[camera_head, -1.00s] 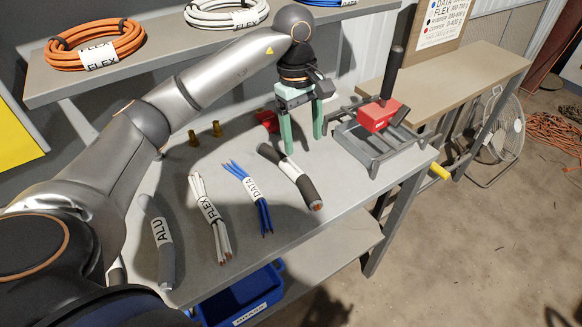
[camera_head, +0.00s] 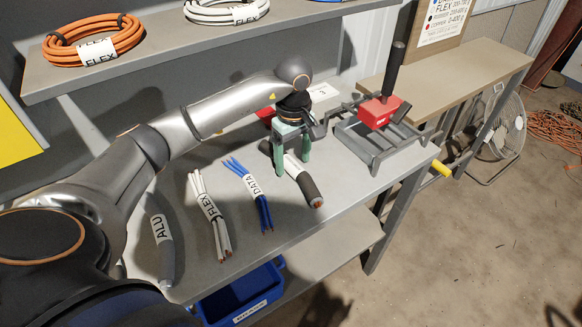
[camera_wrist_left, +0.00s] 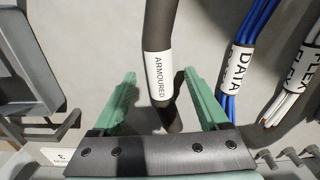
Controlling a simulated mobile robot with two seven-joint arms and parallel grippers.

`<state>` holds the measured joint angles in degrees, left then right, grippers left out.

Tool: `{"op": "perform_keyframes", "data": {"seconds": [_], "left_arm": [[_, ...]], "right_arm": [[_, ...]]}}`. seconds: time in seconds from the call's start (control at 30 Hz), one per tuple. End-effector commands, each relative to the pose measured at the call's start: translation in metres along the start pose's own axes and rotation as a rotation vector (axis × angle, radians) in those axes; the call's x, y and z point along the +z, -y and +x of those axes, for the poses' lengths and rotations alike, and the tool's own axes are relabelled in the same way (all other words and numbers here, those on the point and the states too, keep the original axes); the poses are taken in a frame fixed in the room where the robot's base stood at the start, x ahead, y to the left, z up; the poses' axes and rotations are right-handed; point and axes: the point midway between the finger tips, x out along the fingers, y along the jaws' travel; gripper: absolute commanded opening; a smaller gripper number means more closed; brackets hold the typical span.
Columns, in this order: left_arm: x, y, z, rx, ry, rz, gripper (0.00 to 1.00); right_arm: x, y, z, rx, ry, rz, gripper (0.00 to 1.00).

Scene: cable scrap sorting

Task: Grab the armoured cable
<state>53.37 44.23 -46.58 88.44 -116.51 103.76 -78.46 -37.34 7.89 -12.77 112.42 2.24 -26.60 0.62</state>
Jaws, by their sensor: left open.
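The armoured cable (camera_head: 309,189) is a thick dark piece with a white label and a copper-coloured end, lying on the grey workbench. In the left wrist view the armoured cable (camera_wrist_left: 159,30) carries the label "ARMOURED". My left gripper (camera_head: 292,168) is open, its two green fingers pointing down at the cable's far part. In the left wrist view the cable lies between the fingers of my left gripper (camera_wrist_left: 160,82), with a gap on each side. The fingers partly hide the cable in the head view. My right gripper is not in view.
Blue DATA wires (camera_head: 254,196), white FLEX wires (camera_head: 212,219) and a grey ALU cable (camera_head: 164,249) lie left of the armoured cable. A metal stand with a red block (camera_head: 378,112) is to the right. A blue bin (camera_head: 243,291) sits below the bench front.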

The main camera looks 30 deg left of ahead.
Motion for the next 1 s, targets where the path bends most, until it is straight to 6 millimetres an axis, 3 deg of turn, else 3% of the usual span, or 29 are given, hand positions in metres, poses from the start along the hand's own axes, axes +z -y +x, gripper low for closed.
{"op": "perform_keyframes", "data": {"seconds": [0.13,0.37,1.0], "left_arm": [[-0.0003,0.0003,0.0131,0.000,0.000,0.000,0.77],[-0.0007,0.0001,0.0139,0.001,-0.001,0.000,0.77],[-0.0008,0.0002,0.0135,0.000,-0.001,-0.001,0.05]], "right_arm": [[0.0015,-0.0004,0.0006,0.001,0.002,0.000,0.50],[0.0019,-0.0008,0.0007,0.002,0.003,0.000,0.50],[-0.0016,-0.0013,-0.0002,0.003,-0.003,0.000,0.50]]}}
